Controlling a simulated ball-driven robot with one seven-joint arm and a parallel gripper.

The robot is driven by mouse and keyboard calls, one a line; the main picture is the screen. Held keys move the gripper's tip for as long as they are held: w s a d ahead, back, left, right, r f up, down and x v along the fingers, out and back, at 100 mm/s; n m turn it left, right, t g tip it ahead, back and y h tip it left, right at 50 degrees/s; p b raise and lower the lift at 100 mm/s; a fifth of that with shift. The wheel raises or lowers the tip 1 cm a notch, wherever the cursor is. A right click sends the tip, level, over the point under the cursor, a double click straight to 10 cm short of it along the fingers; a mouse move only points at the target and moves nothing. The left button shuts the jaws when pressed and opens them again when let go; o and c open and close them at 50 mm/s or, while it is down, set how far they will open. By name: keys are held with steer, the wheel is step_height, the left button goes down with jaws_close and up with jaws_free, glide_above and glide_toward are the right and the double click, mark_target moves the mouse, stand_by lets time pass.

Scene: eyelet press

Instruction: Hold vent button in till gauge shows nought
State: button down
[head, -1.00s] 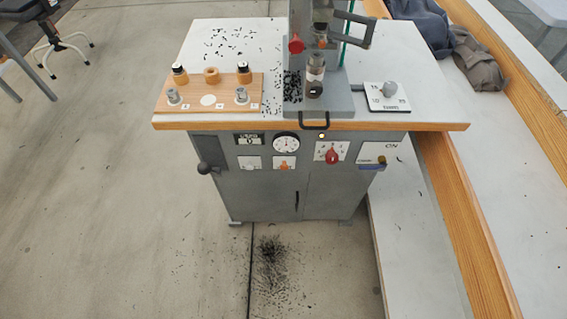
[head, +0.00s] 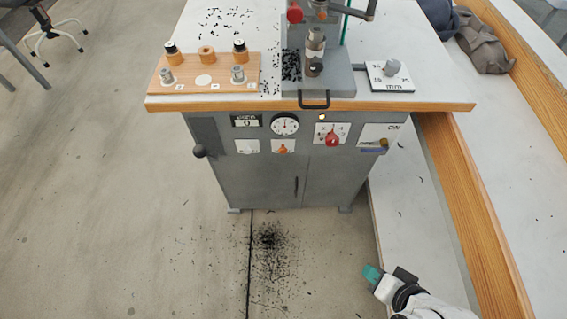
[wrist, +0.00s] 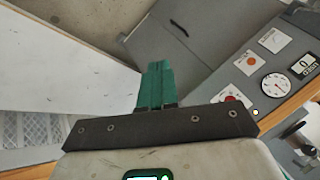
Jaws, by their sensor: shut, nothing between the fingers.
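The round white gauge (head: 285,124) sits on the grey cabinet front, under the wooden table edge; the wrist view shows it at the right (wrist: 275,86). Its needle reading is too small to tell. Below the gauge is a small orange control (head: 283,147) on a white plate, also in the wrist view (wrist: 250,62). It may be the vent button; its label is unreadable. My gripper (head: 372,275) has teal fingers, shut and empty, low at the right in the head view, well apart from the panel. The fingers also show in the wrist view (wrist: 156,86).
A red selector knob (head: 332,140), a counter (head: 246,121) and a small lit lamp (head: 322,117) share the panel. A black ball knob (head: 199,151) sticks out at left. A long white bench with a wooden edge (head: 455,190) runs along the right.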

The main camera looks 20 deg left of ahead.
mark_target(283, 152)
steer(key=w+a+r+m+t+y+b, duration=0.1)
steer(key=w+a+m+t+y+b, duration=0.35)
steer(key=a, duration=0.55)
steer(key=w+a+r+m+t+y+b, duration=0.1)
steer(key=w+a+r+m+t+y, duration=0.15)
steer(key=w+a+m, duration=0.45)
steer(key=s+a+f+m+t+h+b, duration=0.1)
steer(key=a+f+m+t+h+b, duration=0.2)
steer(key=m, duration=1.5)
steer(key=a+f+t+h, duration=0.2)
steer(key=a+f+h, duration=0.1)
steer(key=a+f, duration=0.1)
steer(key=shift+f+m+b, duration=0.15)
steer(key=shift+m+b, duration=0.2)
steer(key=shift+b, duration=0.05)
steer(key=b+x, duration=0.1)
steer(key=x, duration=1.3)
